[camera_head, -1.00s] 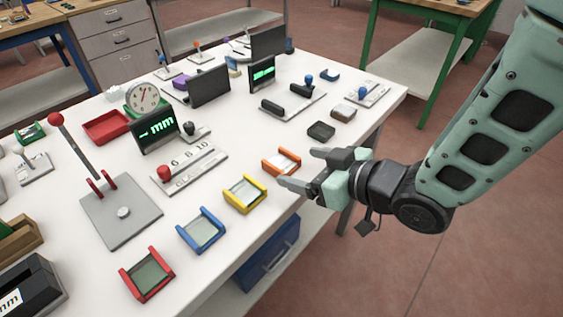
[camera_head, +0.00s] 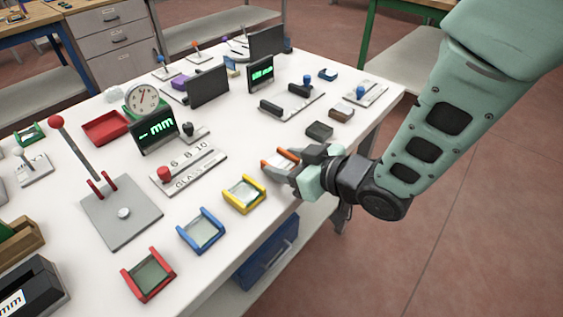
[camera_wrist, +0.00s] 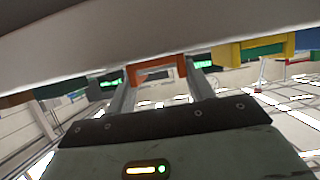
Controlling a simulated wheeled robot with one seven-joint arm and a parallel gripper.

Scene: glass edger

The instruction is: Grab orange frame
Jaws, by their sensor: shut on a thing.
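The orange frame (camera_head: 284,156) lies at the right front edge of the white table, with a pale pane inside it. In the wrist view the orange frame (camera_wrist: 158,70) shows between my two fingers. My gripper (camera_head: 285,163) reaches in from the right, low over the table edge, and is shut on the orange frame, one finger at either side. It also shows in the wrist view (camera_wrist: 160,88). The fingers and palm hide part of the frame in the head view.
A yellow frame (camera_head: 244,195) stands just left of the orange one, then a blue frame (camera_head: 201,231) and a red frame (camera_head: 147,275). A dark block (camera_head: 319,131) and a brown block (camera_head: 341,114) lie behind my gripper. A gauge plate (camera_head: 188,168) stands further left.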

